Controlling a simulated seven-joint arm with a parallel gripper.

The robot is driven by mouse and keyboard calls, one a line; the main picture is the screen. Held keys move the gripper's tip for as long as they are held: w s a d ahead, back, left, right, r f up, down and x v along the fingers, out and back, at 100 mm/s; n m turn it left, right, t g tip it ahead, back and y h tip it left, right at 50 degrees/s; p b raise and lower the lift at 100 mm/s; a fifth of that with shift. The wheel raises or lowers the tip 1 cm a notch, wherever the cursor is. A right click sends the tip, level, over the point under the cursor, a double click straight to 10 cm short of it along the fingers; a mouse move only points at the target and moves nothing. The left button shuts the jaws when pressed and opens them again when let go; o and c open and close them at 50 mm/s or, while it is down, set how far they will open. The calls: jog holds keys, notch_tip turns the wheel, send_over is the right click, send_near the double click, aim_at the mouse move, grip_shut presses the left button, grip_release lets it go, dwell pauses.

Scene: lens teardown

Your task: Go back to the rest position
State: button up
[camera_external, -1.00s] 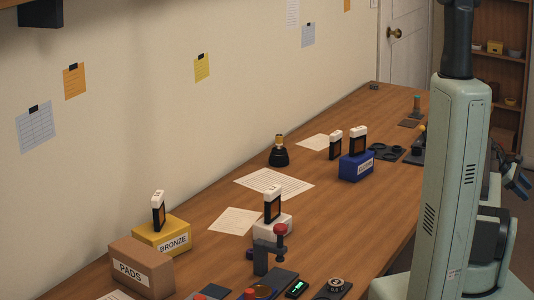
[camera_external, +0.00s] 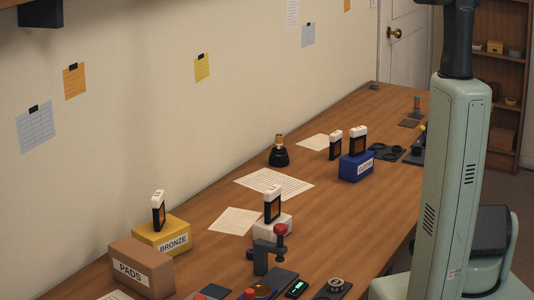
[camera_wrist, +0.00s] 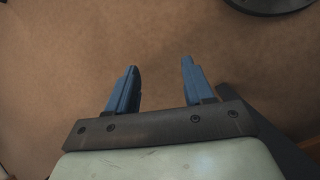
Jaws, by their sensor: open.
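My gripper (camera_wrist: 157,88) shows in the wrist view with its two blue fingers spread apart and nothing between them. Below the fingers is a plain brown surface, slightly blurred; I cannot tell how far away it is. In the external view the gripper is not visible; only my pale green arm column and dark upper link show at the right.
The wooden bench (camera_external: 330,225) holds a yellow BRONZE box (camera_external: 150,232), a brown PADS box (camera_external: 140,272), a blue box (camera_external: 356,167), a dark red-topped clamp (camera_external: 262,258), a black-and-gold bottle (camera_external: 279,155) and papers. A dark round object (camera_wrist: 268,3) edges into the wrist view.

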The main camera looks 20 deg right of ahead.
jog(key=s+a+f+m+g+y, duration=0.1)
jog(key=s+a+f, duration=0.1)
jog(key=s+a, duration=0.8)
jog(key=s+a+f+m+g+y, duration=0.1)
jog(key=s+a+f+m+y, duration=0.1)
jog(key=s+a, duration=0.8)
jog(key=shift+s+a+f+m, duration=0.3)
jog(key=shift+s+a+f, duration=0.05)
jog(key=shift+s, duration=0.65)
